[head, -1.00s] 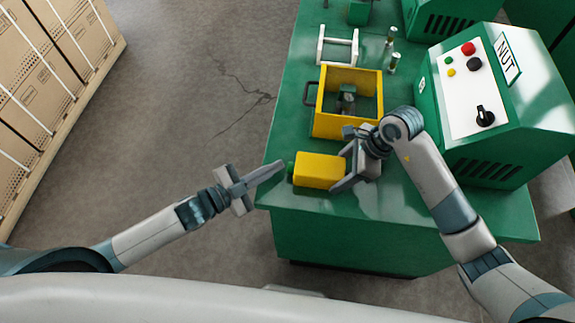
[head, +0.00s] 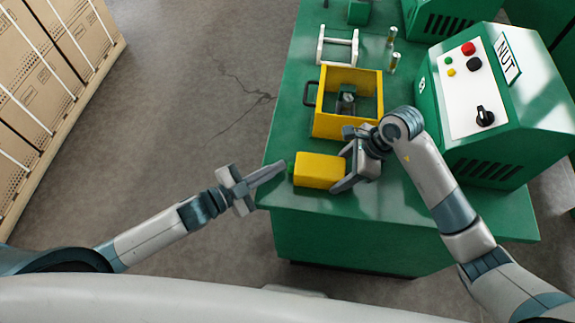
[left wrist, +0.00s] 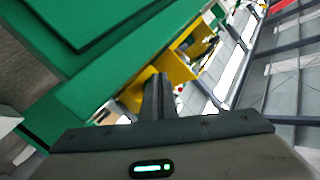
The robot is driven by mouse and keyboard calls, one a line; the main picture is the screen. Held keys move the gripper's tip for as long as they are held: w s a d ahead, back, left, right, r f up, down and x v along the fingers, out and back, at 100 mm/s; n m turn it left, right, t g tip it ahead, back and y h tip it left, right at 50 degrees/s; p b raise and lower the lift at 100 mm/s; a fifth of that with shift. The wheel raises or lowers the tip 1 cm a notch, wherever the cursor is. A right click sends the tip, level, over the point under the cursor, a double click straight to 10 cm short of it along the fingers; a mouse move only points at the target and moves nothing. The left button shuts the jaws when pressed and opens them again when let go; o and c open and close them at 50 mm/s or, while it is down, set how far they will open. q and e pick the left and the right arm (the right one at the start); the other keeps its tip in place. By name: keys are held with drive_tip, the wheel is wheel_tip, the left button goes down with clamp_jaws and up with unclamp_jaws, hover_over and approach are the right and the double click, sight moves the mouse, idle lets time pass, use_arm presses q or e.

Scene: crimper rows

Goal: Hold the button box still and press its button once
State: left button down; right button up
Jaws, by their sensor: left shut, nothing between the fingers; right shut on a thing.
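The button box is a yellow block (head: 320,171) lying near the front left edge of the green table. A small green button (head: 291,169) shows on its left end. My right gripper (head: 347,171) is shut on the right part of the box. My left gripper (head: 283,164) is shut and empty, its fingertips at the left end of the box, beside the button. I cannot tell whether they touch the button. In the left wrist view, the shut fingers (left wrist: 158,95) point toward yellow surfaces, and the button is not distinguishable.
Behind the box stands an open yellow frame (head: 347,130) with a dark handle, and a white frame (head: 338,46) beyond it. A green control cabinet (head: 500,110) stands to the right. Stacked cartons (head: 60,75) stand far left.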

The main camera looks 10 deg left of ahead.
use_arm(q)
drive_tip(key=shift+d, duration=0.45)
idle(0.5)
drive_tip(key=shift+a, duration=1.1)
drive_tip(key=shift+a, duration=0.1)
drive_tip(key=shift+a, duration=2.45)
idle(1.2)
use_arm(e)
drive_tip(key=o, duration=1.2)
drive_tip(key=shift+r, duration=0.1)
